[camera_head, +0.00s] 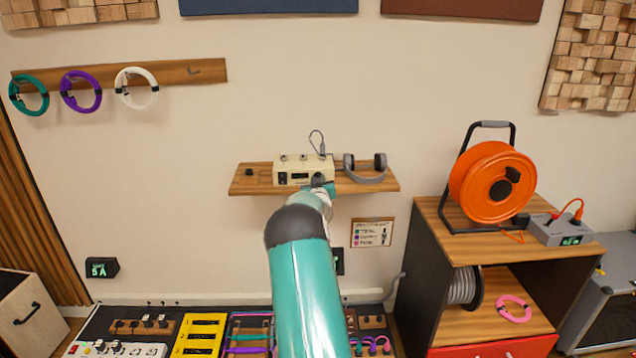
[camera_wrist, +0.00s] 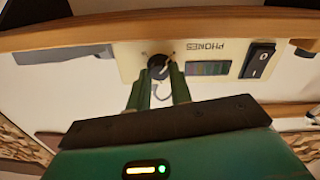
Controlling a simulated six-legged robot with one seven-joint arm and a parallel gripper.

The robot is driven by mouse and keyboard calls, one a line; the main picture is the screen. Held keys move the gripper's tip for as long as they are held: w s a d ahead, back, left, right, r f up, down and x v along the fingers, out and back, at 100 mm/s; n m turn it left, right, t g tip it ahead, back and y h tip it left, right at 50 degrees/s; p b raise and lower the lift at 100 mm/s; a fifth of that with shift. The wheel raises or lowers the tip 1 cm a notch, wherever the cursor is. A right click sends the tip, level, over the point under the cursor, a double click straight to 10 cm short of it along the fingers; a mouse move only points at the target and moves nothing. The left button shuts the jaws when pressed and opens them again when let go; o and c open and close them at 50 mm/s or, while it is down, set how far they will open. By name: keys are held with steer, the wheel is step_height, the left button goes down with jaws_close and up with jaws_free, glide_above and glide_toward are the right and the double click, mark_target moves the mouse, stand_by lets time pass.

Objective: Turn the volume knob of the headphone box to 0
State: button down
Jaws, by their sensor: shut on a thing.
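The headphone box (camera_head: 290,160) is a cream box on the wall shelf. Its front shows upside down in the wrist view (camera_wrist: 125,60), with the word PHONES, a dark display (camera_wrist: 208,68) and a black rocker switch (camera_wrist: 258,60). The dark volume knob (camera_wrist: 158,63) sits on this front. My gripper (camera_wrist: 160,74) is shut on the knob, one green finger on each side. The fingertips partly cover the knob, and its pointer cannot be made out. In the head view my arm reaches up to the box's right front corner, and the fingers are mostly hidden. The display digits are unreadable.
The wooden shelf (camera_head: 240,184) also holds grey headphones (camera_head: 366,178) close to the right of the box and a small black object (camera_head: 249,172) at left. An orange cable reel (camera_head: 480,185) stands on a cabinet at right. Cables and gear lie below.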

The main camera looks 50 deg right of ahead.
steer(key=c, duration=1.3)
jaws_free()
steer(key=shift+o, duration=0.2)
steer(key=v, duration=1.3)
steer(key=shift+s+a, duration=0.25)
steer(key=shift+a, duration=0.05)
